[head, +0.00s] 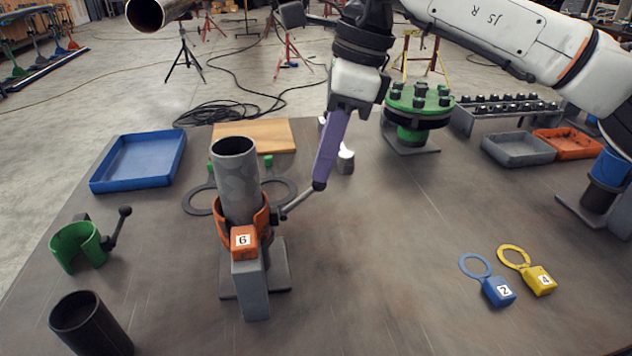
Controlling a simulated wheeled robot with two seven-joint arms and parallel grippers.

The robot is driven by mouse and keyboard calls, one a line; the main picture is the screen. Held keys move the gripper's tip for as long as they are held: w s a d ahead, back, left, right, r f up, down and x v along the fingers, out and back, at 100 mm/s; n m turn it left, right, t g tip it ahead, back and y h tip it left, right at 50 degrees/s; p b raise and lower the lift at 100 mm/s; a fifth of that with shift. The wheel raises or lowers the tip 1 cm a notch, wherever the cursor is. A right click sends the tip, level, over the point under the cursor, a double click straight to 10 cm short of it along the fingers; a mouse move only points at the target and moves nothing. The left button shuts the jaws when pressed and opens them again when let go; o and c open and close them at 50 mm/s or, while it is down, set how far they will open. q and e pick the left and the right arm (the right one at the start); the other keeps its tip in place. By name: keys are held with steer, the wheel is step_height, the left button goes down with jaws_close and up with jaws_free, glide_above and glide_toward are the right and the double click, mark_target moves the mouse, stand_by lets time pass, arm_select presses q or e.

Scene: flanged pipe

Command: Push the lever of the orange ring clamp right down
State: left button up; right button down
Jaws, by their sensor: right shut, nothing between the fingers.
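The orange ring clamp (228,230) sits around the lower part of a grey upright pipe (237,185), with an orange block marked 6 at its front. Its grey lever (297,203) sticks out to the right and slants upward to a dark knob (319,186). My right gripper (322,182) comes down from above with its purple fingers shut and holds nothing. Its fingertips are at the knob end of the lever; whether they touch it I cannot tell. My left gripper is not in view.
A green clamp (78,247) with a lever and a dark cylinder (90,325) stand at left. A blue tray (140,160) lies at back left. A green-flanged piece (417,105) stands behind my right gripper. Blue (498,291) and yellow (540,280) tags lie at right. The table's middle front is clear.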

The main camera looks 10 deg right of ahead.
mark_target(324, 185)
step_height(324, 185, down, 5)
steer(key=b, duration=0.3)
steer(key=shift+r, duration=0.3)
steer(key=d, duration=0.2)
steer(key=d+r, duration=0.1)
steer(key=shift+s+p, duration=0.3)
steer(key=shift+s, duration=0.05)
